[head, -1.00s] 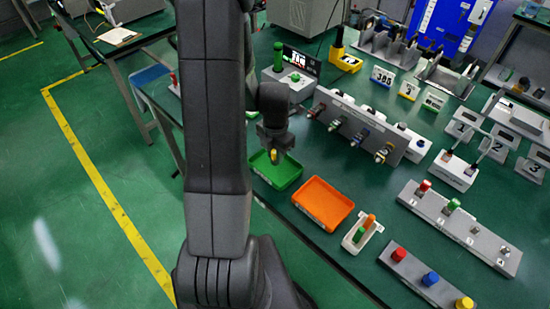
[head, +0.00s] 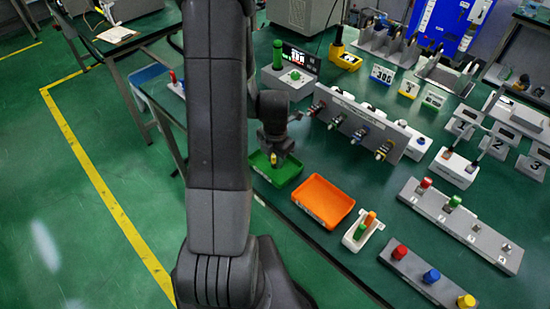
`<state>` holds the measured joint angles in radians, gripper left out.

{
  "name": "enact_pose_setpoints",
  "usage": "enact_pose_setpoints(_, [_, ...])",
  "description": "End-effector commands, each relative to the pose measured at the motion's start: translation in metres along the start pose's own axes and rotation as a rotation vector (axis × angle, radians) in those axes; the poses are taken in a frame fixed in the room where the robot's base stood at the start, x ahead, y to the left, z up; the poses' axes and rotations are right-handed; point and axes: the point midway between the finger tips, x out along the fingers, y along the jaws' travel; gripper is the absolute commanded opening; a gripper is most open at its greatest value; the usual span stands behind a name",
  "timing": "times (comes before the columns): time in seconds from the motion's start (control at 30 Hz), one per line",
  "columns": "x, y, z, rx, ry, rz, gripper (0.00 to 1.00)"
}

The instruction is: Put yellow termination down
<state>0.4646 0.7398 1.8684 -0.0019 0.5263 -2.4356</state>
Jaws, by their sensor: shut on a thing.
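My gripper (head: 275,146) points down over the green tray (head: 288,176) in the head view. It is shut on the small yellow termination (head: 273,159), whose lower end shows below the fingers. The termination is over the tray's left part. I cannot tell whether it touches the tray floor. The rest of the termination is hidden by the fingers.
An orange tray (head: 324,201) lies to the right of the green one, with a white holder (head: 350,239) of green and orange pieces beyond it. A grey panel with connectors (head: 362,127) stands behind. My arm hides the table's left part.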

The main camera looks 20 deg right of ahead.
Motion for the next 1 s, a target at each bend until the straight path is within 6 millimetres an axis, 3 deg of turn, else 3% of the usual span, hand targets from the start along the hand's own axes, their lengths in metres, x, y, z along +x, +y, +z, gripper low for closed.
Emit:
enact_pose_setpoints(0.03, [0.005,-0.002,-0.003,0.003,0.009,-0.006,0.00])
enact_pose_setpoints(0.07, [0.006,-0.002,-0.003,0.003,0.010,-0.007,0.29])
enact_pose_setpoints(0.13, [0.006,-0.003,-0.004,0.003,0.011,-0.007,0.42])
enact_pose_setpoints(0.17, [0.007,-0.003,-0.004,0.003,0.012,-0.008,0.45])
enact_pose_setpoints(0.57, [-0.002,-0.002,-0.002,0.002,0.007,-0.005,0.45])
enact_pose_setpoints(0.77, [-0.023,-0.001,-0.001,0.002,0.003,-0.001,0.45])
enact_pose_setpoints(1.0, [-0.066,0.000,-0.001,0.002,0.002,0.000,0.45])
